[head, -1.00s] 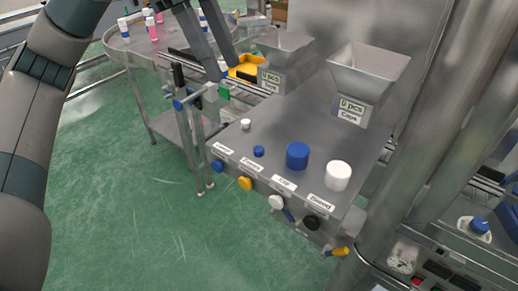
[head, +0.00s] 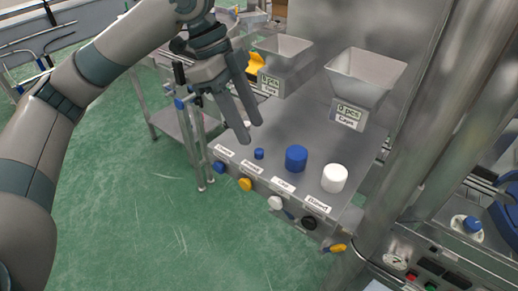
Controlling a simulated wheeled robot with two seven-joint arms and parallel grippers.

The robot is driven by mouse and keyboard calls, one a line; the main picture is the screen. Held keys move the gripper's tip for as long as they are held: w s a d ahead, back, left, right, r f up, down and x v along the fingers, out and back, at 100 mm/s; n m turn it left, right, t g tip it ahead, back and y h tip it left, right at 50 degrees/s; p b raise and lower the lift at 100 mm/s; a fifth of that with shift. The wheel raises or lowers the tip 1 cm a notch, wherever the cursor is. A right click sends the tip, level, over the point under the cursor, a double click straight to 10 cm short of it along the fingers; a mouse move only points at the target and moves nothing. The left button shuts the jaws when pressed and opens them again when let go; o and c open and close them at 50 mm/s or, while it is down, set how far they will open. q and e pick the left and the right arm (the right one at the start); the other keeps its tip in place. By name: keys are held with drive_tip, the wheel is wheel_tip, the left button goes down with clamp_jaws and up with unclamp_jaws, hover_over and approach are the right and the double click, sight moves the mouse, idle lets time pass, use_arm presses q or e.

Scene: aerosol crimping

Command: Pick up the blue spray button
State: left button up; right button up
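A small blue button (head: 259,154) stands on the steel table near its front edge, second from the left in a row of parts. My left gripper (head: 249,132) reaches in from the upper left, fingers pointing down. Its two fingers are apart with nothing held between them. The fingertips are just behind and to the left of the small blue button in the picture; I see no contact. A small white part (head: 247,125) is mostly hidden by the fingers. My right gripper is not in view.
A larger blue cap (head: 296,158) and a white cap (head: 334,178) stand right of the button. Two steel hoppers (head: 364,80) are behind. Coloured knobs (head: 245,184) line the table's front. A thick steel post (head: 410,130) stands at the right.

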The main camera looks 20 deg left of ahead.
sight(258, 151)
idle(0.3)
use_arm(q)
drive_tip(key=shift+s+d+f+p, duration=0.1)
drive_tip(key=shift+d+f+p, duration=0.05)
drive_tip(key=shift+f+p, duration=0.4)
drive_tip(key=p+x, duration=0.1)
drive_tip(key=x, duration=0.2)
drive_tip(key=shift+f, duration=0.55)
clamp_jaws()
